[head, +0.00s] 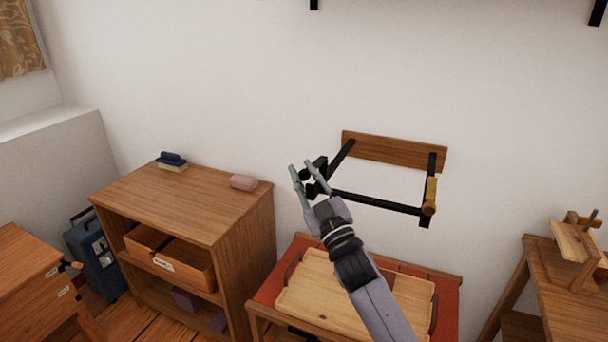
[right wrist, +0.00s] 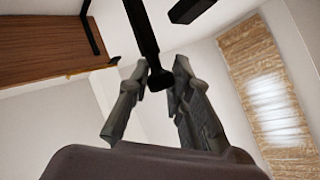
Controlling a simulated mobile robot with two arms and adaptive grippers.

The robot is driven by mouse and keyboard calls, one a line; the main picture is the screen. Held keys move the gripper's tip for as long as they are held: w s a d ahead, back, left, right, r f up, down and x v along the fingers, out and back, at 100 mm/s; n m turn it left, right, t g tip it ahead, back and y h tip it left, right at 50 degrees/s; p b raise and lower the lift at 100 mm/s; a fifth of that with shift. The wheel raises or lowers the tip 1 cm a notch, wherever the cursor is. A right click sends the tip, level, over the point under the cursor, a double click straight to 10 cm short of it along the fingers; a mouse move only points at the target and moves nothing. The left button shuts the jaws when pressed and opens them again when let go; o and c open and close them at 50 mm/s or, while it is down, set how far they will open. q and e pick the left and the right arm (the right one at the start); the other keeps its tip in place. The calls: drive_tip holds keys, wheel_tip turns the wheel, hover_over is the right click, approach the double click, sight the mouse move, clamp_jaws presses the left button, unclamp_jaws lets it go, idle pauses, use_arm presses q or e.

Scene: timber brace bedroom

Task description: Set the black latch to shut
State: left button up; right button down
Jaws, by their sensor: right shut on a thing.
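A black metal frame (head: 375,202) stands out from a wooden board (head: 394,150) on the wall. The black latch (right wrist: 142,32) appears as a dark bar with a rounded end in the right wrist view. In the head view its end is at the frame's front left corner, partly hidden by my fingers. My right gripper (head: 303,172) is at that corner, shut on the latch's end. Its fingers (right wrist: 157,78) lie on either side of the rounded end in the right wrist view. A brass-coloured piece (head: 430,196) sits at the frame's right end. My left gripper is not in view.
Below the frame, a red-topped table (head: 451,310) bears a wooden tray (head: 318,290). A wooden shelf unit (head: 190,205) with a pink block (head: 243,182) on top stands at left. A wooden stand (head: 562,290) is at right.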

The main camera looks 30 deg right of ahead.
drive_tip(key=c, duration=1.8)
unclamp_jaws()
drive_tip(key=shift+a+f, duration=0.15)
drive_tip(key=shift+a, duration=0.05)
drive_tip(key=shift+o, duration=1.2)
drive_tip(key=shift+w+a, duration=0.1)
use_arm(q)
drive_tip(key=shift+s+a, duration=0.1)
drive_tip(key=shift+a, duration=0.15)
use_arm(e)
drive_tip(key=shift+o, duration=0.6)
drive_tip(key=v, duration=1.2)
